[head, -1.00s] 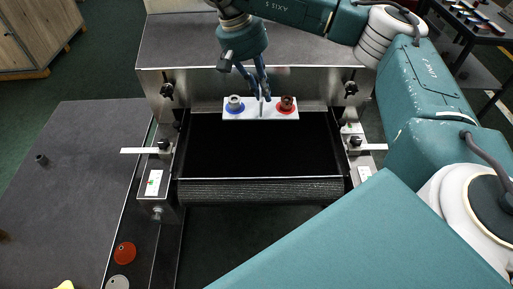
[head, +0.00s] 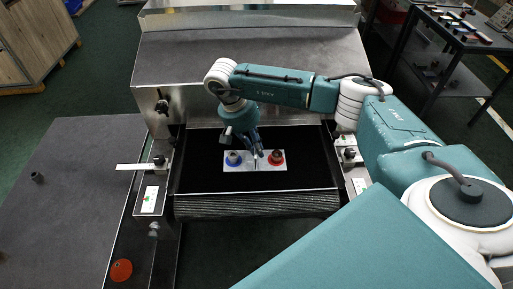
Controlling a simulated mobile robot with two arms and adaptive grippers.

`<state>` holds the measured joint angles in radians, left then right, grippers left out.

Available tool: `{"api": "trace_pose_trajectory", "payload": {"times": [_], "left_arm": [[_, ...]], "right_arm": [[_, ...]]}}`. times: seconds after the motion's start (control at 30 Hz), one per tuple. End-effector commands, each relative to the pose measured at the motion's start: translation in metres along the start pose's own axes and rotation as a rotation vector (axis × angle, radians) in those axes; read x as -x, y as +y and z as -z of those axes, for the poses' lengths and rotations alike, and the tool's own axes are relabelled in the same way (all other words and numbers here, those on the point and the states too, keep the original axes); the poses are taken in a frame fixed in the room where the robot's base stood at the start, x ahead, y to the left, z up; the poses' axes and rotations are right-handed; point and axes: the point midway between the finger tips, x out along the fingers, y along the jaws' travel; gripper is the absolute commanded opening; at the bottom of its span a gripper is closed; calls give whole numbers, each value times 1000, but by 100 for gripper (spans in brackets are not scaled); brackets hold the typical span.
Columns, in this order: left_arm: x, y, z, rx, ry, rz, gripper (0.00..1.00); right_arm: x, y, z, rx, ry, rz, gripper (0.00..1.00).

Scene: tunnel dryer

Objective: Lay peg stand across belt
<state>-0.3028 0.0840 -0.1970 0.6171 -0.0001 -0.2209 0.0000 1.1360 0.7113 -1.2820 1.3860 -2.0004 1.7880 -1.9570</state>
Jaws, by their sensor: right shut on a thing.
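The peg stand is a white plate (head: 237,167) carrying a blue ring (head: 233,158) at its left end and a red ring (head: 276,157) at its right end, each with a small cup-like piece in it. It lies level in the picture, long side left to right, over the middle of the black belt (head: 205,178). I cannot tell whether its underside touches the belt. My right gripper (head: 256,152) points down from above and is shut on the plate's middle, between the two rings; its fingers hide part of that spot. My left gripper is not in view.
The metal dryer hood (head: 190,60) stands behind the belt. Side rails with knobs flank it, and a white strip (head: 137,167) sticks out left. A grey table (head: 75,170) at left holds a small dark cylinder (head: 37,177). A red disc (head: 121,271) lies at lower left.

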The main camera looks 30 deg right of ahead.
Motion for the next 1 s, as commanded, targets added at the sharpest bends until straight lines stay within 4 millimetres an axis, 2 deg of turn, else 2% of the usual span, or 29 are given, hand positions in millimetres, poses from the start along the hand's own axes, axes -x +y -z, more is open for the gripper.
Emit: {"api": "trace_pose_trajectory", "payload": {"times": [0.1, 0.3, 0.33, 0.4, 0.77, 0.87, 1.0], "left_arm": [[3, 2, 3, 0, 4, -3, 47], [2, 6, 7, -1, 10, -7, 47], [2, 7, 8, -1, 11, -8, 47], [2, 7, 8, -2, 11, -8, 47], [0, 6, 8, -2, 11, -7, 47], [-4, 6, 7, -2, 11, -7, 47], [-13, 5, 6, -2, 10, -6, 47]], "right_arm": [[-8, -3, 0, 0, 2, 0, 0], [-8, -3, 1, -1, 3, 1, 0], [-10, -3, 0, 0, 2, 0, 18], [-10, -3, 0, 0, 2, 0, 31], [-5, -3, 1, -1, 3, 2, 31], [6, -4, 1, -1, 4, 4, 31], [34, -5, 2, -1, 7, 5, 31]]}}
